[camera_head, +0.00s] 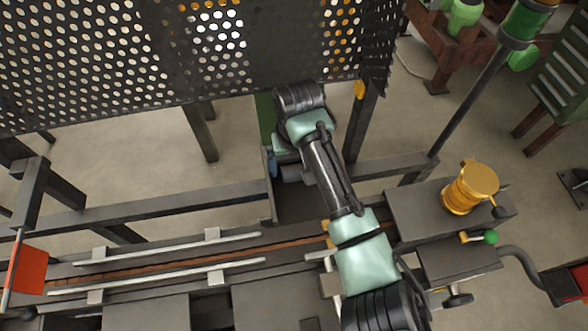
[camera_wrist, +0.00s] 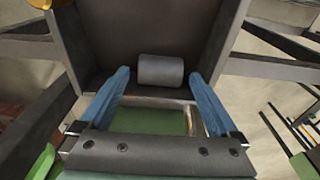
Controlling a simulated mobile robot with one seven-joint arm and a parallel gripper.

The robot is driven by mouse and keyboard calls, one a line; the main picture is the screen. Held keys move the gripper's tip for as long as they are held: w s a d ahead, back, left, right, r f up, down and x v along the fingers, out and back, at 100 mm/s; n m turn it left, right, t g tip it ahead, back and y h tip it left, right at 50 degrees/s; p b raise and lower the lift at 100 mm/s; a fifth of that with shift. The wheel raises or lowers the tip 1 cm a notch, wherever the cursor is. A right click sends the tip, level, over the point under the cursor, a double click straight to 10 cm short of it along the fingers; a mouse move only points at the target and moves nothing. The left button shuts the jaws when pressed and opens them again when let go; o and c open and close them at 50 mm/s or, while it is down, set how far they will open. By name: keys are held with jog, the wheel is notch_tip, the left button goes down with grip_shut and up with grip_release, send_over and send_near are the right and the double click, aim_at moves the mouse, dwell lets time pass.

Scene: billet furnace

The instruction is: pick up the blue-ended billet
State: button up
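A short grey cylinder, which looks like a billet (camera_wrist: 161,70), lies on its side in a dark metal tray (camera_wrist: 105,30) in the wrist view. Its end faces are turned out of sight, so I cannot see a blue end. My gripper (camera_wrist: 159,76) is open, with its two blue fingers spread left and right of the cylinder and a gap on each side. I cannot tell how far the fingertips are above it.
A perforated dark metal screen (camera_head: 110,60) stands behind my arm. A long rail channel (camera_head: 170,265) runs along the front left, with an orange-red flag (camera_head: 28,270) at its end. A yellow cylindrical fitting (camera_head: 470,187) stands on the bench at right, near a green-knobbed lever (camera_head: 490,237).

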jog(key=c, duration=1.4)
grip_shut()
jog(key=shift+w+r, duration=0.1)
jog(key=shift+r, duration=0.1)
